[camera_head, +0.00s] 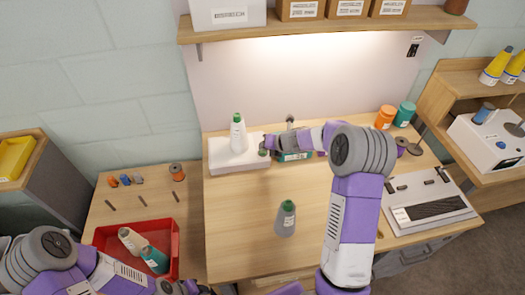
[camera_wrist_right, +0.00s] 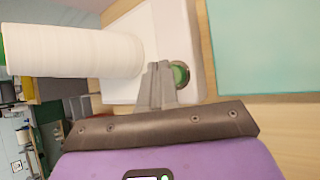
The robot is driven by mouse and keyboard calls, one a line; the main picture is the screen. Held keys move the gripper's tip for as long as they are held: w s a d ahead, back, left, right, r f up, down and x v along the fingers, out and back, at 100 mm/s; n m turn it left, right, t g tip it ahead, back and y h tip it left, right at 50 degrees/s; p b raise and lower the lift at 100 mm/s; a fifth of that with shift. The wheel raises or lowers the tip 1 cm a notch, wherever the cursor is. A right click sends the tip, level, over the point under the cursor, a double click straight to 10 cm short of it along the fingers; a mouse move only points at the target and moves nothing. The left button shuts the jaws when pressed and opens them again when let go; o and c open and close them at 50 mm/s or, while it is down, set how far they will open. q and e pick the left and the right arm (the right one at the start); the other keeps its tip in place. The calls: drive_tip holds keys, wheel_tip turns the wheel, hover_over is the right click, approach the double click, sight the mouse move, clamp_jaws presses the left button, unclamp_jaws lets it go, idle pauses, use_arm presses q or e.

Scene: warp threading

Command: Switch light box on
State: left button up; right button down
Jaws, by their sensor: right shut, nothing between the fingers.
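The light box (camera_head: 232,160) is a low white box at the back left of the main table. A white bottle with a green cap (camera_head: 238,135) stands on it. In the right wrist view, the light box (camera_wrist_right: 125,85) has a round green button (camera_wrist_right: 181,74) in a metal ring near its end. My right gripper (camera_wrist_right: 160,68) is shut and empty, its fingertips right beside the button; I cannot tell whether they touch it. In the head view my right arm reaches left across the table to the box. My left arm is at the lower left, its fingers not visible.
A teal item (camera_head: 293,156) lies right of the light box, partly under my right arm. A grey bottle with a green cap (camera_head: 286,218) stands mid-table. A red tray (camera_head: 172,230) holds bottles at the left. A shelf (camera_head: 310,27) hangs above. The table's front left is clear.

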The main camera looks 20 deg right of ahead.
sight(265, 152)
use_arm(q)
drive_tip(key=shift+f, duration=0.3)
use_arm(e)
drive_tip(key=shift+f, duration=0.4)
use_arm(q)
drive_tip(key=shift+r, duration=0.15)
use_arm(e)
drive_tip(key=shift+r, duration=0.15)
use_arm(q)
drive_tip(key=shift+r+p, duration=0.65)
drive_tip(key=shift+r, duration=0.15)
use_arm(e)
drive_tip(key=shift+r, duration=0.8)
use_arm(q)
wheel_tip(265, 152, up, 6)
drive_tip(key=p, duration=0.6)
use_arm(e)
wheel_tip(265, 152, up, 6)
drive_tip(key=shift+f, duration=0.1)
